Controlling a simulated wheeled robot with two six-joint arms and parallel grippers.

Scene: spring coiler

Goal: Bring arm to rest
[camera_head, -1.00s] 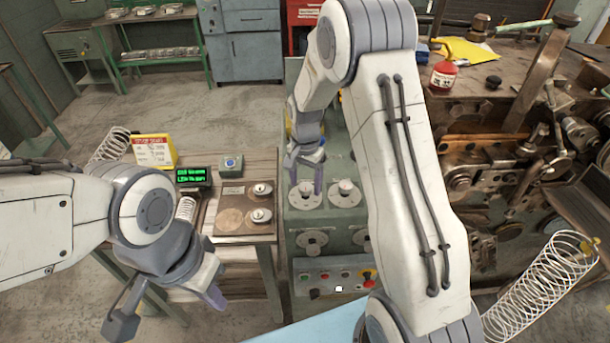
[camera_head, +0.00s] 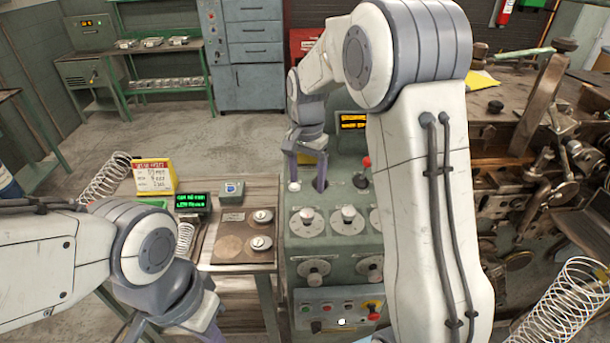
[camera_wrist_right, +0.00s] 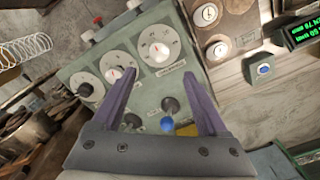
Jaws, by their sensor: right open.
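My right gripper (camera_head: 307,186) is open and empty. It hangs over the upper part of the green control console (camera_head: 335,258), with its purple fingers near the levers. In the right wrist view the fingers (camera_wrist_right: 158,105) stand wide apart. A dark-knobbed lever (camera_wrist_right: 170,105) and a blue knob (camera_wrist_right: 167,124) show between them; contact cannot be told. My left gripper (camera_head: 205,325) is at the bottom left, partly cut off by the frame, so its opening is unclear.
A wooden table (camera_head: 240,190) left of the console bears a yellow sign (camera_head: 154,177), a green display (camera_head: 193,202) and round gauges. The heavy coiling machine (camera_head: 540,170) stands at right, with a large wire spring (camera_head: 565,300) before it. Open floor lies behind the table.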

